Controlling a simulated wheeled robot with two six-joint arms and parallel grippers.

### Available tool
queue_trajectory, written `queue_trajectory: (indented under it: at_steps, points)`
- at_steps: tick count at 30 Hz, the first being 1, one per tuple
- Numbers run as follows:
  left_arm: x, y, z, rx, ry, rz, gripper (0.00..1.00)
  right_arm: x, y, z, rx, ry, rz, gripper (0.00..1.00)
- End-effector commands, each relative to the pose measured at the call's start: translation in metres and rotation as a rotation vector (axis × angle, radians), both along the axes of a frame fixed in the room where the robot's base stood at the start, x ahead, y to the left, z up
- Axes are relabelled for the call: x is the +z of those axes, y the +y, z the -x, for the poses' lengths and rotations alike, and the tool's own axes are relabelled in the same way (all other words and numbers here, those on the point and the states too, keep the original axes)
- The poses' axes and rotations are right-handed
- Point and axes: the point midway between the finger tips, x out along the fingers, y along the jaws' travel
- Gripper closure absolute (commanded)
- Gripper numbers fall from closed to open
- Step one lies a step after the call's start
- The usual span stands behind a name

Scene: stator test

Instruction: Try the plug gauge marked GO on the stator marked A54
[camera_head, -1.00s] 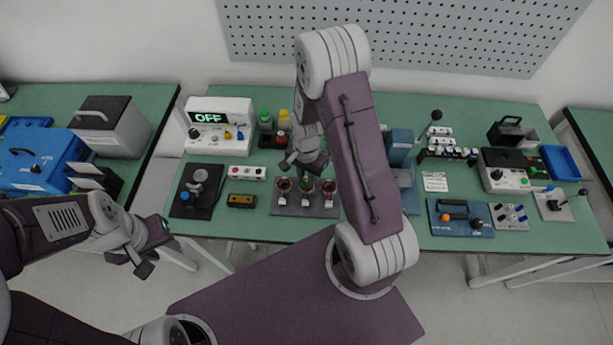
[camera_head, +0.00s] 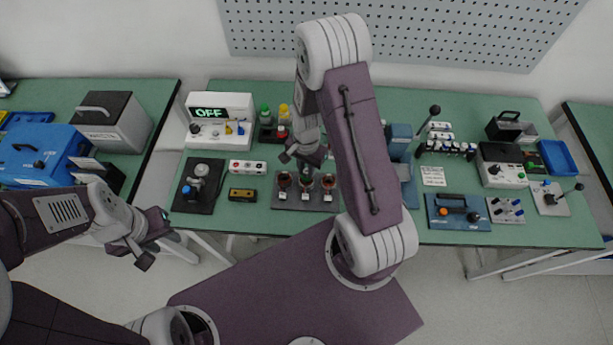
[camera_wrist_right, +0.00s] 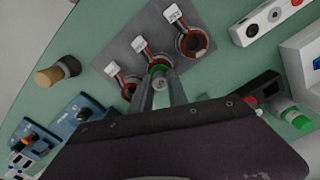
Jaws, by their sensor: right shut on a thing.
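Three stators with copper-coloured rings and white tags stand in a row on a dark plate (camera_head: 262,201). My right gripper (camera_head: 306,160) is over the middle stator (camera_head: 306,183). In the right wrist view its fingers (camera_wrist_right: 163,92) are shut on a plug gauge (camera_wrist_right: 157,69) with a green band; its marking is unreadable. The gauge is at the middle stator, but whether it is in the bore is hidden. An outer stator (camera_wrist_right: 194,43) shows clearly. My left gripper (camera_head: 152,244) is open and empty, off the table's front edge.
A tester box reading OFF (camera_head: 221,106) stands behind left of the plate. A white box with buttons (camera_head: 247,166) and a dark yellow-topped block (camera_head: 242,195) lie left of the plate. Blue fixtures (camera_head: 459,212) are at right.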

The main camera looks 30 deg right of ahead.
Motion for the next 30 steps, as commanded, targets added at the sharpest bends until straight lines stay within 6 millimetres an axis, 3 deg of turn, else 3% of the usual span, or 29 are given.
queue_trajectory:
  at_steps: [30]
  points:
    - [0.014, 0.0, 0.0, 0.0, 0.0, 0.0, 0.64, 0.015, 0.0, 0.0, 0.0, 0.0, 0.0, 1.0]
